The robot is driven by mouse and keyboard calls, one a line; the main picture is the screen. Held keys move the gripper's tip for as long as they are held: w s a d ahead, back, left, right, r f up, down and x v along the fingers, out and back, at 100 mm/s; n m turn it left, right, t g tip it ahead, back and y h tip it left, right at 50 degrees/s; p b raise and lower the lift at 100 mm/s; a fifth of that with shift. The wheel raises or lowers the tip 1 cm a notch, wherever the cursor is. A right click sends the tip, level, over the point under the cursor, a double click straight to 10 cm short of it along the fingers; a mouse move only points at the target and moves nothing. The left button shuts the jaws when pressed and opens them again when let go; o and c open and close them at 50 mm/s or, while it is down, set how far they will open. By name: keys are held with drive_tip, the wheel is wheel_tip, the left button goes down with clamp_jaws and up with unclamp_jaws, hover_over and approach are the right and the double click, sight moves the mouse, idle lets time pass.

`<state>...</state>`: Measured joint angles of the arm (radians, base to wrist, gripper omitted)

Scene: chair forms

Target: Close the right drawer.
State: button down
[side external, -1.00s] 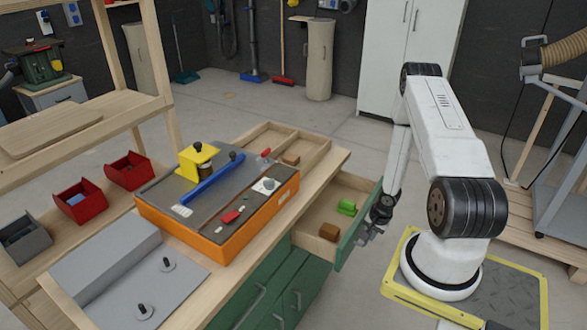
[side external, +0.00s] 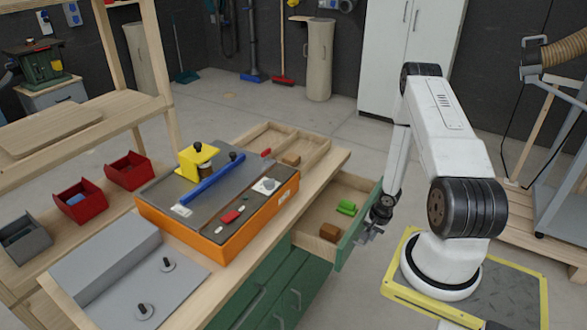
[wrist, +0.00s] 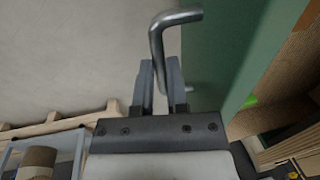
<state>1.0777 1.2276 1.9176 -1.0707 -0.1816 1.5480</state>
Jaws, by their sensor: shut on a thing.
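The right drawer (side external: 360,224) has a green front and a light wooden inside, and it stands pulled out from the workbench. A green block (side external: 346,208) and a brown block (side external: 329,232) lie in it. My gripper (side external: 370,234) is at the outer face of the drawer front. In the wrist view my gripper (wrist: 162,72) is shut on the bent grey metal drawer handle (wrist: 157,42), which runs down between the fingers. The green drawer front (wrist: 216,50) shows just right of the fingers.
The workbench top (side external: 325,165) carries an orange-sided box (side external: 222,241) with a blue bar and a yellow piece. Green fronts (side external: 262,290) with handles are below the bench at left. Bare floor lies beyond the open drawer.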

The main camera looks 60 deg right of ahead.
sight(360, 223)
drive_tip(key=shift+w, duration=0.15)
drive_tip(key=shift+w, duration=2.15)
drive_tip(key=c, duration=0.6)
unclamp_jaws()
drive_tip(key=shift+c, duration=0.2)
drive_tip(key=shift+r, duration=0.1)
drive_tip(key=shift+s+r, duration=0.25)
drive_tip(key=shift+r, duration=1)
drive_tip(key=shift+s+r, duration=0.25)
drive_tip(key=shift+r, duration=1)
drive_tip(key=shift+s+r, duration=0.25)
drive_tip(key=shift+r, duration=1)
